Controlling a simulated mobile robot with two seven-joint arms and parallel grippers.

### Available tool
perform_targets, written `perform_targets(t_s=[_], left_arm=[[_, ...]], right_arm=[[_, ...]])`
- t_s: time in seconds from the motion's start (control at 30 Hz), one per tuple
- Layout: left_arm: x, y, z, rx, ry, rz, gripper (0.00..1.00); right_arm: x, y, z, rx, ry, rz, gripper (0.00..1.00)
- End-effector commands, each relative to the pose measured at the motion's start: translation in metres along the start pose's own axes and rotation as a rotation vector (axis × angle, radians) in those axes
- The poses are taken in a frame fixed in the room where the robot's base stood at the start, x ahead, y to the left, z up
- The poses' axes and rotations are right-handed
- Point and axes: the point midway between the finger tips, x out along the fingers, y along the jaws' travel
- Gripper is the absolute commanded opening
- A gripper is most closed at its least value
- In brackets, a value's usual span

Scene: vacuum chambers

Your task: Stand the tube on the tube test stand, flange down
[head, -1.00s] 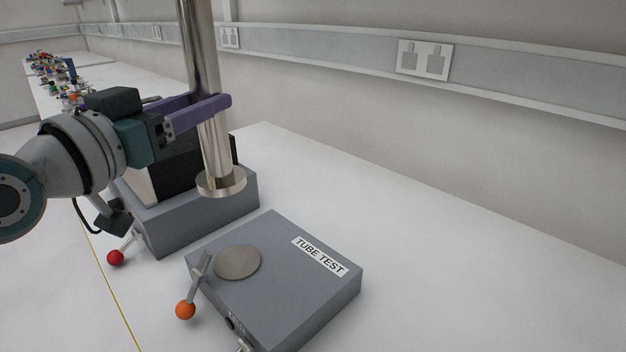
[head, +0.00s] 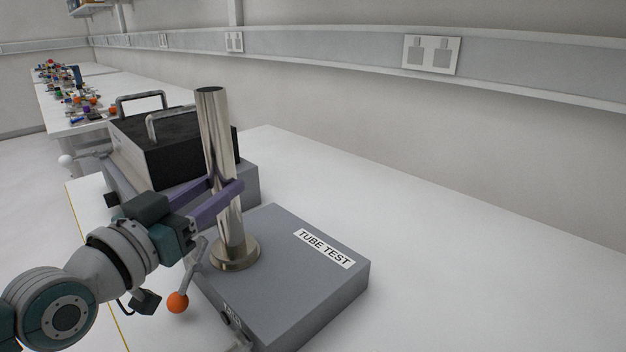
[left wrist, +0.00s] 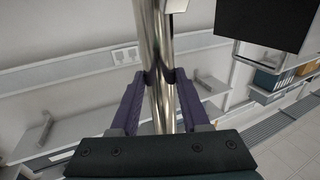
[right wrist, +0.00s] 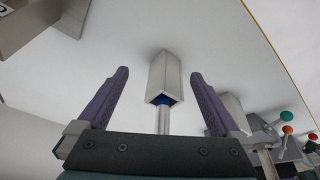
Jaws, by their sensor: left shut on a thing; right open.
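The shiny metal tube (head: 217,135) stands upright in the head view with its round flange (head: 235,254) at the bottom. The flange is at the round pad of the grey tube test stand (head: 300,290), hiding the pad; it looks to be resting there, though a small gap cannot be ruled out. My left gripper (head: 232,190) is shut around the tube's lower half, its purple fingers on either side. The tube also runs between the fingers in the left wrist view (left wrist: 158,75). My right gripper (right wrist: 160,95) is open and shows only in the right wrist view.
A black-topped box with handles (head: 165,150) stands behind. The white bench (head: 450,260) is clear to the right. A wall trunking with sockets (head: 431,54) runs behind.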

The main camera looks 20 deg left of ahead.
Motion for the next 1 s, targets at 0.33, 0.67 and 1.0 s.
perform_targets(t_s=[0.33,0.67,1.0], left_arm=[[-0.001,0.000,0.002,0.000,-0.007,0.000,0.75],[-0.005,0.000,0.001,0.000,-0.007,0.001,0.76],[-0.066,0.000,0.001,-0.001,-0.011,0.001,0.76]], right_arm=[[0.000,0.000,0.000,0.000,0.000,0.000,1.00],[-0.002,0.000,-0.001,0.000,0.000,0.000,1.00],[-0.012,0.000,-0.004,0.000,0.000,0.000,1.00]])
